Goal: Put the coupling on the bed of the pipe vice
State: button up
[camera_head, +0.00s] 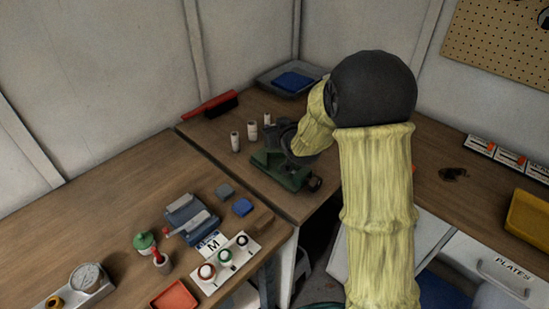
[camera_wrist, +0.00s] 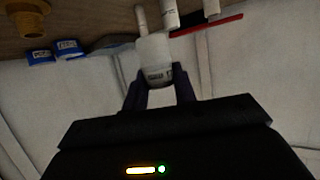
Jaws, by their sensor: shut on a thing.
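My gripper (camera_wrist: 158,76) is shut on a white cylindrical piece with dark print, which I take to be the coupling (camera_wrist: 153,48). In the head view my gripper (camera_head: 281,134) is a dark shape at the vice's far side, and I cannot make out the coupling there. The green pipe vice (camera_head: 270,161) stands on the bench near the corner, partly hidden by my gripper and arm. The head view does not show clearly whether the coupling touches its bed.
White cylinders (camera_head: 235,141) stand left of and behind the vice. A red-handled brush (camera_head: 211,105) and a grey tray with a blue item (camera_head: 293,81) lie farther back. Several fittings and a red tray (camera_head: 173,295) occupy the left bench. A yellow bin (camera_head: 529,220) is at right.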

notch_tip(320, 180, down, 5)
jog(key=shift+w+r, duration=0.15)
jog(key=shift+r, duration=0.05)
jog(key=shift+f, duration=0.3)
jog(key=shift+d, duration=0.15)
jog(key=shift+a+f, duration=0.1)
jog(key=shift+a, duration=0.1)
jog(key=f, duration=0.3)
jog(key=shift+s+p, duration=0.2)
jog(key=shift+p, duration=0.15)
jog(key=shift+f, duration=0.4)
